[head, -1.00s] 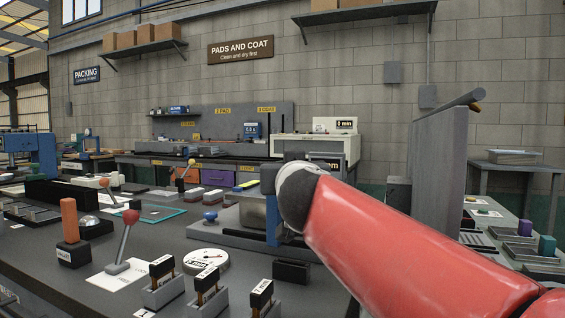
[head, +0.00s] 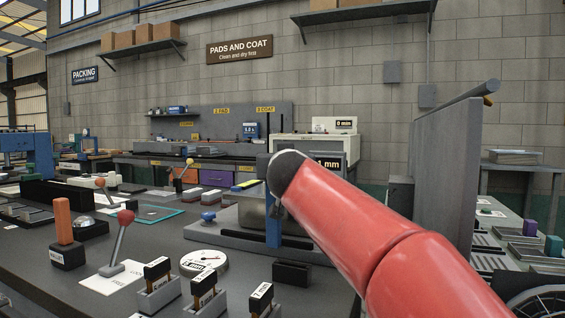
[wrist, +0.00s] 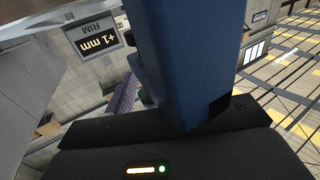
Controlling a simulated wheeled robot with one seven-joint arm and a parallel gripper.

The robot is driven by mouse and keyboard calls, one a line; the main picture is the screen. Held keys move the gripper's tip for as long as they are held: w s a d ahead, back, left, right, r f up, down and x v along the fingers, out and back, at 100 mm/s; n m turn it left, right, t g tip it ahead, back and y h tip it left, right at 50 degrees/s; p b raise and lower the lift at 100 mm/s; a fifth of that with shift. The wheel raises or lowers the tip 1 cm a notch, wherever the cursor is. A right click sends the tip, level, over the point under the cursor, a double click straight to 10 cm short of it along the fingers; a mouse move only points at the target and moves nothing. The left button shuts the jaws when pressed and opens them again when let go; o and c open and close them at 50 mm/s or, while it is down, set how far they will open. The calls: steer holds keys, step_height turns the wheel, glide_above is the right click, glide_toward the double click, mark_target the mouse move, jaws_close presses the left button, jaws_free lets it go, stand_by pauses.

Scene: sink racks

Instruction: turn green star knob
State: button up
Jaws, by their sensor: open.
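No star-shaped green knob shows clearly in either view. The blue upright (wrist: 187,60) of the clamp-like stand fills the middle of the wrist view, close to my gripper (wrist: 165,145). The stand's upright (head: 273,228) also shows in the head view, partly behind my red arm. My gripper's dark body crosses the bottom of the wrist view; its fingertips are hidden. In the head view my arm hides it.
A display (head: 328,163) behind my arm reads 1 mm; the wrist view shows +1 mm RIM (wrist: 93,37). A red-ball lever (head: 125,217), a round dial (head: 203,262) and several labelled black-topped blocks (head: 157,287) stand in front. A grey panel (head: 447,185) stands right of my arm.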

steer(key=c, duration=1)
steer(key=shift+o, duration=0.2)
steer(key=shift+m+h+p, duration=0.3)
steer(key=shift+h+p, duration=0.1)
steer(key=shift+p, duration=0.15)
steer(key=shift+r+h+p, duration=0.1)
steer(key=shift+h+p, duration=0.2)
steer(key=m+h+p, duration=0.2)
steer(key=h, duration=0.1)
steer(key=shift+d, duration=0.15)
steer(key=m+g+h, duration=0.1)
steer(key=m+h, duration=0.2)
steer(key=h, duration=0.1)
steer(key=shift+d, duration=0.2)
steer(key=shift+s+d+m+g+h, duration=0.1)
steer(key=shift+d+m+g+h, duration=0.05)
steer(key=shift+m+g+h, duration=0.9)
steer(key=shift+s+d+m+g+h, duration=0.15)
steer(key=shift+m+g+h, duration=0.5)
steer(key=shift+h, duration=0.8)
steer(key=shift+m, duration=0.3)
